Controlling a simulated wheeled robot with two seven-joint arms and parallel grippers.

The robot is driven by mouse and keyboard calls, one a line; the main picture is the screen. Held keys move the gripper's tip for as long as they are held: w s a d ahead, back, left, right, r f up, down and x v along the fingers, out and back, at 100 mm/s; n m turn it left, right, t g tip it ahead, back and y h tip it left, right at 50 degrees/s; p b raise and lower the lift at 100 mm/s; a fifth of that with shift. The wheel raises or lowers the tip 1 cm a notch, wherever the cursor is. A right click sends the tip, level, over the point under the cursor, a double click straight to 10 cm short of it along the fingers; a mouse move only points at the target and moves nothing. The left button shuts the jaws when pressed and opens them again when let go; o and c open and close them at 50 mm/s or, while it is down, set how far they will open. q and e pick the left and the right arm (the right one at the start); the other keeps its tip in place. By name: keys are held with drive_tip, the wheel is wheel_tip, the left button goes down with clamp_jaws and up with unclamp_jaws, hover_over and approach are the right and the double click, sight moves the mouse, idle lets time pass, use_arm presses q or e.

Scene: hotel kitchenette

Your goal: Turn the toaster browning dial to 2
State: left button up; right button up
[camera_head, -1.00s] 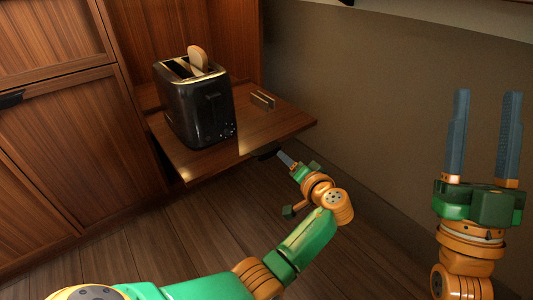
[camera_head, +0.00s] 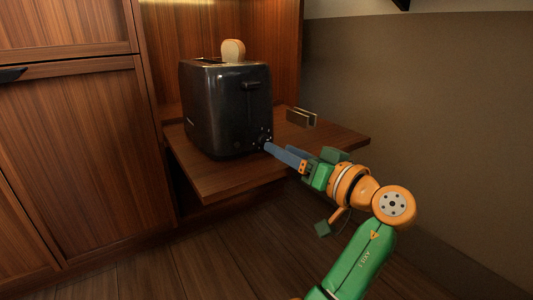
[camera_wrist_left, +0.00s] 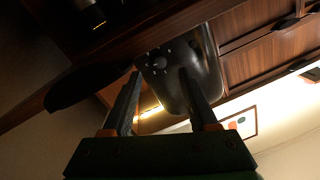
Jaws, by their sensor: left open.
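The black toaster (camera_head: 212,112) stands upright on a pull-out wooden shelf, with a slice of bread (camera_head: 233,49) showing out of its top. Its browning dial (camera_head: 262,138) sits low on the end face, with small pale marks around it. My left gripper (camera_head: 269,149) has its fingertips at this end face, close beside the dial. In the left wrist view the dial (camera_wrist_left: 159,62) shows between the tips of my open, parallel fingers (camera_wrist_left: 160,75). I cannot tell whether they touch it, nor read its setting. My right gripper is out of view.
The wooden shelf (camera_head: 228,180) has a small metallic holder (camera_head: 301,117) on it behind my left gripper. Wooden cabinet doors (camera_head: 75,170) stand to the left, and a plain wall (camera_head: 430,120) is to the right. The floor below is clear.

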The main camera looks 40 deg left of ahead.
sight(265, 139)
use_arm(q)
drive_tip(key=x, duration=0.5)
clamp_jaws()
drive_tip(key=shift+r, duration=0.1)
drive_tip(key=shift+n, duration=0.5)
drive_tip(key=n+p, duration=0.1)
drive_tip(key=n, duration=0.2)
drive_tip(key=n+h, duration=0.1)
drive_tip(key=n, duration=0.3)
drive_tip(key=shift+n, duration=0.6)
